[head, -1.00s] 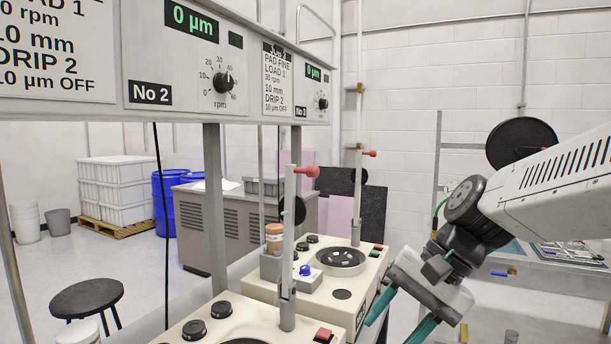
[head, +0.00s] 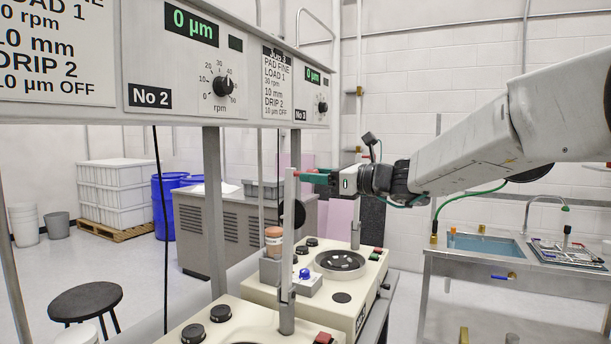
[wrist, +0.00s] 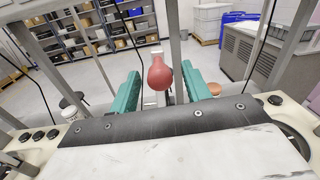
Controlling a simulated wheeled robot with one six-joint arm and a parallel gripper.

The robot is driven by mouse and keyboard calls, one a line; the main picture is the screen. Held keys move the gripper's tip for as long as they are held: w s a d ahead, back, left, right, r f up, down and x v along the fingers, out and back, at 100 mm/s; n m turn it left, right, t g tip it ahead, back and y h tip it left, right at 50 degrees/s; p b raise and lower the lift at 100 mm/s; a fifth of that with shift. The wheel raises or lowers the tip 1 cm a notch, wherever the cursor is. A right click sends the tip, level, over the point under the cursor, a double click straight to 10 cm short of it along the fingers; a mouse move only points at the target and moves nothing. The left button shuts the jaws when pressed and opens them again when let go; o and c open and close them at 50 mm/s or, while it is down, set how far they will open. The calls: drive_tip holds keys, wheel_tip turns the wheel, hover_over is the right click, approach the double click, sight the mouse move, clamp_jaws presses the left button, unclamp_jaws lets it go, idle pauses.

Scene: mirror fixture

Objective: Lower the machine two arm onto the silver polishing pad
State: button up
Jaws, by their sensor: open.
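The machine two arm (head: 288,235) is a pale grey bar standing upright over the near cream machine (head: 258,318), with a red knob (wrist: 159,77) at its top. My gripper (head: 313,177) reaches in from the right at knob height. In the wrist view its two teal fingers (wrist: 160,72) are open on either side of the knob, with gaps between. Of the near machine's polishing pad only a dark sliver shows at the bottom edge of the head view, so its silver surface is hidden.
The number three machine (head: 318,285) with its round pad stands just behind, carrying its own upright arm (head: 356,215). The control panel (head: 190,60) hangs above left. A sink bench (head: 520,280) is at right. A black stool (head: 86,300) stands at left.

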drive_tip(key=shift+x, duration=1.8)
drive_tip(key=shift+c, duration=0.3)
